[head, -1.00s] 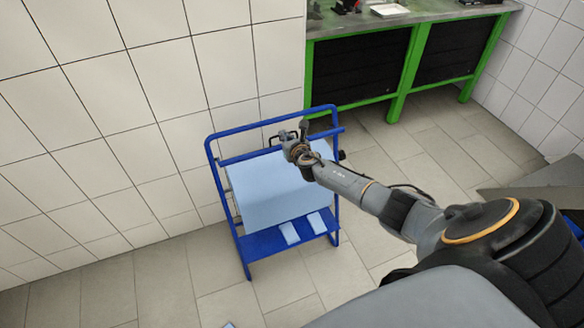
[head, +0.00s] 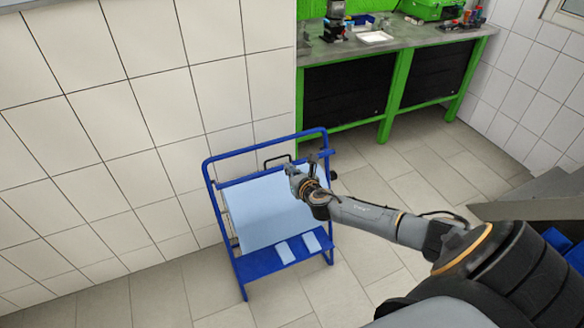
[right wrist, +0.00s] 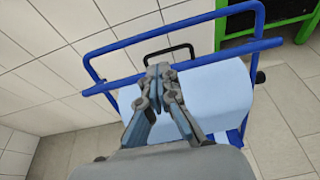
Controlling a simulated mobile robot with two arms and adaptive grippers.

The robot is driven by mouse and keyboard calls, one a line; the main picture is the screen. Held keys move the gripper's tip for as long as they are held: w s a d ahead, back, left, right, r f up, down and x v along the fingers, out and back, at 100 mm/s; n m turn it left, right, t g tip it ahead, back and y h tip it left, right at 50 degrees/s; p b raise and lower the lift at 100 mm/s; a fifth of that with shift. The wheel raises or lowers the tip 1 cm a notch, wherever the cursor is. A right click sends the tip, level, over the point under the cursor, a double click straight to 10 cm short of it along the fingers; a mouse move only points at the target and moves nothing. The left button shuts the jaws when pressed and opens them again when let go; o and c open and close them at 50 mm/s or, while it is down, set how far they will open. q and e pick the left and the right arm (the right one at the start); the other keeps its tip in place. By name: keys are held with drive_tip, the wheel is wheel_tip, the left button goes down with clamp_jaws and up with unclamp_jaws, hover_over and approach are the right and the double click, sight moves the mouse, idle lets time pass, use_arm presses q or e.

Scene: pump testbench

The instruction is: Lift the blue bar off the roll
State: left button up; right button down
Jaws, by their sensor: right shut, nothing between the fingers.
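The blue bar (head: 244,178) lies across the top of the pale blue roll (head: 262,212) on the blue stand. It also shows in the right wrist view (right wrist: 228,57), with a black handle (right wrist: 170,52) rising behind its middle. My right gripper (head: 302,167) is in front of the roll, near the bar's middle and right part. In the right wrist view its fingertips (right wrist: 158,70) are together, empty, and overlap the bar just below the handle. I cannot tell whether they touch the bar. My left gripper is not in view.
The stand's blue frame (head: 211,184) is close to the tiled wall (head: 130,130). Two pale blue packs (head: 285,252) lie on its lower shelf. A green-framed workbench (head: 388,95) with tools on top stands behind. The floor (head: 180,285) in front is largely clear.

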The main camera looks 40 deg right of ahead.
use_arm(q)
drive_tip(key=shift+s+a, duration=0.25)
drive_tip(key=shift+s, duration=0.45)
use_arm(e)
drive_tip(key=shift+s+a+r, duration=0.1)
drive_tip(key=shift+s+r, duration=0.2)
drive_tip(key=shift+s, duration=0.25)
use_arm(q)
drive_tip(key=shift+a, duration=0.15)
